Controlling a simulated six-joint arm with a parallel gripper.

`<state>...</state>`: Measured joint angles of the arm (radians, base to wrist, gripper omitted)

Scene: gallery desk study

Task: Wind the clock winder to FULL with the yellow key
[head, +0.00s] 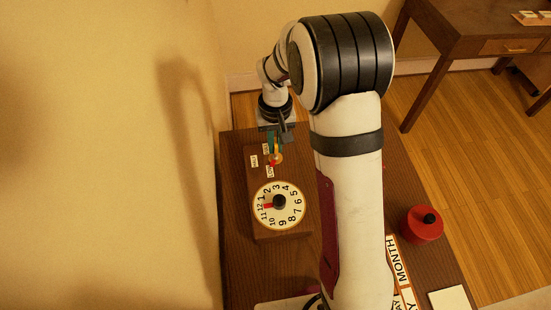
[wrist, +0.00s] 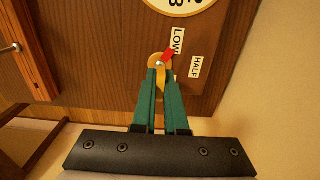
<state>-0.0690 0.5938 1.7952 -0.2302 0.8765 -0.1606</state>
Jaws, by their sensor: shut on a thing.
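The clock winder (head: 263,191) is a brown wooden box with a white numbered dial (head: 288,218). Its LOW label (wrist: 177,41) and HALF label (wrist: 195,67) show in the wrist view; a third label near my gripper in the head view is too small to read surely. The yellow key (wrist: 162,84) is at the winder's pivot, between my green fingers. My gripper (wrist: 161,76) is shut on it. A small red pointer (wrist: 169,54) by the key points between LOW and HALF, nearer LOW. In the head view my gripper (head: 273,146) partly hides the key.
A red round container with a black knob (head: 422,224) stands right of my arm on the brown desk (head: 400,192). MONTH cards (head: 399,262) and a pale pad (head: 448,299) lie at the front. The wall (head: 180,150) is close on the left.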

